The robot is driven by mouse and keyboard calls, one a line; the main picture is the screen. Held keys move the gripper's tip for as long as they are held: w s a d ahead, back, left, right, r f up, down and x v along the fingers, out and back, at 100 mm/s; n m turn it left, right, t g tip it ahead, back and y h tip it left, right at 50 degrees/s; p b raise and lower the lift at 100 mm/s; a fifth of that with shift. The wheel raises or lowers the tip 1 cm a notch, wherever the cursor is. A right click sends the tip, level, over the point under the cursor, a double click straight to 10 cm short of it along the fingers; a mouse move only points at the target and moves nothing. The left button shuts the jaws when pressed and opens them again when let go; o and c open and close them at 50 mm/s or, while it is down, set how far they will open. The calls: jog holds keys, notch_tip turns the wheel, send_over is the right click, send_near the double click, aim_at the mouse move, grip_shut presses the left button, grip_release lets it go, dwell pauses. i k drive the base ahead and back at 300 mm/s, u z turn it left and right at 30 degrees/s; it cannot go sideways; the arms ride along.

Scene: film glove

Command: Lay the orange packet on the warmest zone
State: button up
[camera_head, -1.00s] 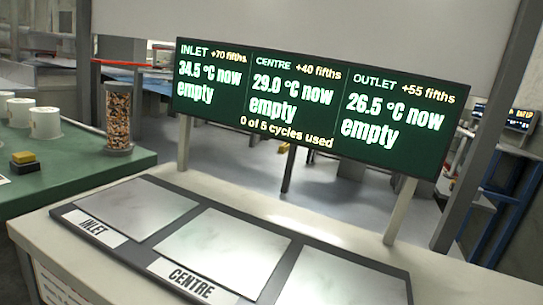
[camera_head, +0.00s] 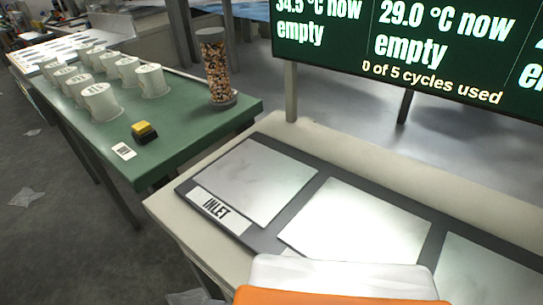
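An orange thing (camera_head: 340,297), likely the packet, shows at the bottom edge, with a white part (camera_head: 340,272) along its top. Most of it is cut off, and I cannot tell what supports it. It overlaps the near edge of the centre plate (camera_head: 355,225) in the picture and covers where its label was. The inlet plate (camera_head: 255,180) is bare, left of centre. The outlet plate (camera_head: 490,275) is partly in view at the right. The display (camera_head: 430,75) reads 34.5 °C at left and 29.0 °C in the middle, both empty. My gripper's fingers are not visible.
A green table (camera_head: 185,120) at the left holds several white cups (camera_head: 100,100), a yellow-and-black block (camera_head: 144,132) and a jar of pellets (camera_head: 216,70). The pale bench (camera_head: 185,225) has a bare margin around the plates. The display's posts (camera_head: 291,90) stand behind the plates.

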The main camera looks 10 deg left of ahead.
aim_at(255, 173)
jog(key=z, duration=1)
jog(key=i, duration=0.15)
jog(key=u, duration=2.95)
jog(key=i, duration=2.75)
jog(key=z, duration=2.85)
